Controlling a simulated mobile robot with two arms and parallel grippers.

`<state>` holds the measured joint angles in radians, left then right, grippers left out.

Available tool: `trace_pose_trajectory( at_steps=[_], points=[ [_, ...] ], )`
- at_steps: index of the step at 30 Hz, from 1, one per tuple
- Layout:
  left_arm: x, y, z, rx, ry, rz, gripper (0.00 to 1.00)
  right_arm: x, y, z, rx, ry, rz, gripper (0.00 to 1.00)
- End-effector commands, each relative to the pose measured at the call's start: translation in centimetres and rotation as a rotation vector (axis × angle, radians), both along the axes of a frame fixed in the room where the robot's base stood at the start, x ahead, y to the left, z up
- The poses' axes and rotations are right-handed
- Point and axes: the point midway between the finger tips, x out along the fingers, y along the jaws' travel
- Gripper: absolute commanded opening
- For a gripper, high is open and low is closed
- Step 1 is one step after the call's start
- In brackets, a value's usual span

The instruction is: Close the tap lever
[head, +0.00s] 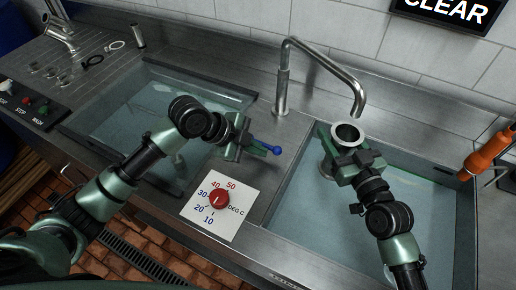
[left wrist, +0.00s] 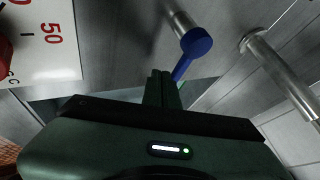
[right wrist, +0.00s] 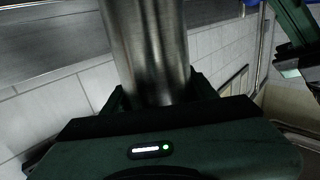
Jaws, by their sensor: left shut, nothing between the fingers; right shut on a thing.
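The bent steel spout (head: 320,55) ends above the right basin. My right gripper (head: 345,150) is shut on a steel cup (head: 347,130), its open rim just below the spout's end. The cup's side fills the right wrist view's middle (right wrist: 148,45).
A white dial plate (head: 238,185) with a red knob (head: 219,199) lies in front of my left gripper. Water-filled basins lie left (head: 130,100) and right (head: 300,215). An orange object (head: 485,155) stands at the right edge. A "CLEAR" sign (head: 450,12) hangs on the wall.

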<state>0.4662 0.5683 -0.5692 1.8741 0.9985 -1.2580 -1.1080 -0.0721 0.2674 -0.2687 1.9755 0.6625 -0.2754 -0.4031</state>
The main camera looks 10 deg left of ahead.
Motion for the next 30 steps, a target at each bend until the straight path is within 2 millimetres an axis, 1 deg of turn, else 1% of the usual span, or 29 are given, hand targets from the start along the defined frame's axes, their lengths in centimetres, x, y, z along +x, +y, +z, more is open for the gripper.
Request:
trace_pose_trajectory(
  at_steps=[4, 8, 12, 19, 24, 30],
  points=[
    [-1.3, 0.5, -0.4, 0.001, 0.001, 0.000, 0.00, 0.0, 0.0, 0.2, 0.002, -0.004, -0.001, 0.00],
    [-3.7, 1.2, -0.9, 0.004, 0.002, -0.001, 0.00, 0.0, 0.0, 0.2, 0.002, -0.004, -0.001, 0.00],
    [-4.7, 3.1, 1.7, 0.006, -0.004, 0.001, 0.00, 0.0, 0.0, 0.2, 0.002, -0.004, -0.001, 0.00],
    [-6.4, 5.4, 5.2, 0.005, -0.002, 0.001, 0.00, 0.0, 0.0, 0.2, 0.002, -0.004, -0.001, 0.00],
    [-7.0, 6.3, 6.5, 0.001, 0.000, 0.000, 0.00, 0.0, 0.0, 0.2, 0.002, -0.004, -0.001, 0.00],
    [-7.2, 6.5, 6.9, 0.001, 0.001, 0.001, 0.00, 0.0, 0.0, 0.2, 0.002, -0.004, -0.001, 0.00]
  ],
)
